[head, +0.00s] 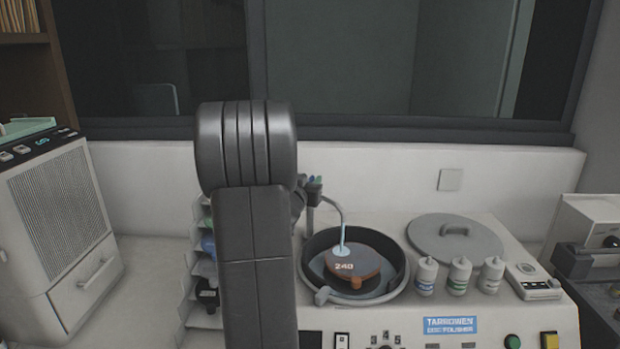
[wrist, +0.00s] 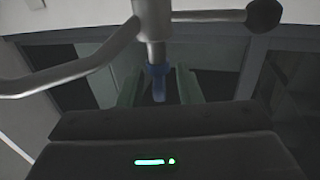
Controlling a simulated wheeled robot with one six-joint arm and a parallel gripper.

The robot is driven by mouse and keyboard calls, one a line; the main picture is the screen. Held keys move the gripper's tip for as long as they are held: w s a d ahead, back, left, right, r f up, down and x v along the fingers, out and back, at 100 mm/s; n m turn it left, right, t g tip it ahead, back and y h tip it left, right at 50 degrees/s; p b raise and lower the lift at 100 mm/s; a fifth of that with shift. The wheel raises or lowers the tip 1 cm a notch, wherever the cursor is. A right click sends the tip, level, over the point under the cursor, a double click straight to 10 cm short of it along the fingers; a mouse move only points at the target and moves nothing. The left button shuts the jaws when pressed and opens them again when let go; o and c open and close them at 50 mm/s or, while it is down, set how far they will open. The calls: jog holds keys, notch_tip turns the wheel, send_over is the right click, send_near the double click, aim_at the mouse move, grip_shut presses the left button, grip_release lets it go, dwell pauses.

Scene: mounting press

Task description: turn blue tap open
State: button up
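The blue tap (wrist: 158,84) shows in the wrist view as a small blue lever under a grey metal column (wrist: 155,25). My gripper (wrist: 160,88) has its two greenish fingers apart, one on each side of the blue lever. A gap shows between the lever and each finger. A curved spout (head: 339,214) runs from the fitting over the round bowl (head: 312,245). A pale blue column stands below the spout end on the brown disc piece (head: 360,266); I cannot tell if it is water.
In the wrist view a grey tube (wrist: 75,75) passes on the left and a rod with a black knob (wrist: 263,14) on the right. Several bottles (head: 426,277) and a round lid (head: 455,240) sit right of the bowl. A rack (head: 203,268) stands left, partly behind my arm.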

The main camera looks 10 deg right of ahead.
jog(key=shift+w+d, duration=0.2)
jog(key=shift+w, duration=0.1)
jog(key=shift+c, duration=0.4)
grip_shut()
jog(key=shift+f+y+b, duration=0.2)
jog(key=shift+y+b, duration=0.1)
jog(key=shift+b, duration=0.45)
jog(key=n+t+y+b, duration=0.1)
jog(key=b, duration=0.2)
jog(key=shift+n+y, duration=0.3)
jog(key=n+t+y+b, duration=0.1)
jog(key=y+b, duration=0.1)
jog(key=b, duration=0.4)
jog(key=shift+r+b, duration=0.1)
jog(key=shift+b, duration=0.25)
jog(key=shift+r+n+y+b, duration=0.2)
jog(key=shift+n+y+b, duration=0.2)
jog(key=shift+b, duration=0.6)
